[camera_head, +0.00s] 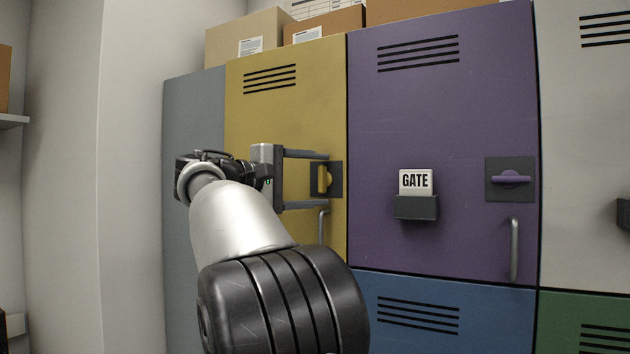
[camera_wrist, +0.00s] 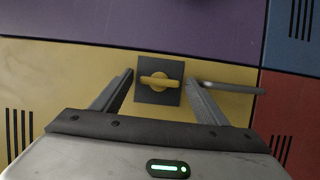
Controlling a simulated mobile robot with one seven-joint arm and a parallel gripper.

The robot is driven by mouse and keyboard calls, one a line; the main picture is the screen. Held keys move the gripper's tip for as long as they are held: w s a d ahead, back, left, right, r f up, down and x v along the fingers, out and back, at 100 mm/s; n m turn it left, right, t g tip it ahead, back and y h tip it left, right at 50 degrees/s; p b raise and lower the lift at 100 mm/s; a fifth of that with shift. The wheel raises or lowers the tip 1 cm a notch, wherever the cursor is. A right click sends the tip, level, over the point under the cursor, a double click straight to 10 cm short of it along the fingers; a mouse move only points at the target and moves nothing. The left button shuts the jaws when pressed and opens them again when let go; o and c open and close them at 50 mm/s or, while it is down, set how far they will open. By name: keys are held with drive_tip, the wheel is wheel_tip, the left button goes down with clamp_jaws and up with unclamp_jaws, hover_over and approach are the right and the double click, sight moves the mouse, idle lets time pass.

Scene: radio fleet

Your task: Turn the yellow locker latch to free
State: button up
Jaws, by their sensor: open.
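The yellow locker (camera_head: 285,110) has a dark square latch plate (camera_head: 338,188) with a yellow latch (camera_head: 326,180) on it. The latch's bar stands upright in the head view. In the wrist view the latch (camera_wrist: 160,82) lies across the picture on its dark plate (camera_wrist: 145,97). My gripper (camera_head: 321,180) is open in front of the latch, one finger above it and one below. In the wrist view the fingers of my gripper (camera_wrist: 160,80) flank the plate left and right, with gaps to the latch. Whether the fingertips touch the door is unclear.
A grey door handle (camera_head: 322,226) hangs just below the latch plate, close to the lower finger. Boxes (camera_head: 247,36) stand on top.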

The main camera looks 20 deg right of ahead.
drive_tip(key=shift+a, duration=0.1)
drive_tip(key=v, duration=1.7)
drive_tip(key=shift+s, duration=0.2)
drive_tip(key=s+d+f+n+y+p, duration=0.1)
drive_tip(key=s+d+f+y, duration=0.35)
drive_tip(key=f, duration=0.25)
drive_tip(key=s+d+f+n+y+p, duration=0.1)
drive_tip(key=s+d+f+y, duration=0.25)
drive_tip(key=d+f, duration=0.3)
drive_tip(key=s+a+f+m+y, duration=0.1)
drive_tip(key=s+a+f+y, duration=0.2)
drive_tip(key=s+f, duration=0.3)
drive_tip(key=s+a+f+m+y+p, duration=0.1)
drive_tip(key=s+a+f+m+y, duration=0.1)
drive_tip(key=s+f, duration=0.5)
drive_tip(key=s+a+f+m+t+y+p, duration=0.1)
drive_tip(key=s+a+f+m+y, duration=0.1)
drive_tip(key=s+a+f+y, duration=0.2)
wheel_tip(320, 180, down, 3)
drive_tip(key=shift+s+a, duration=1.05)
drive_tip(key=shift+s, duration=0.2)
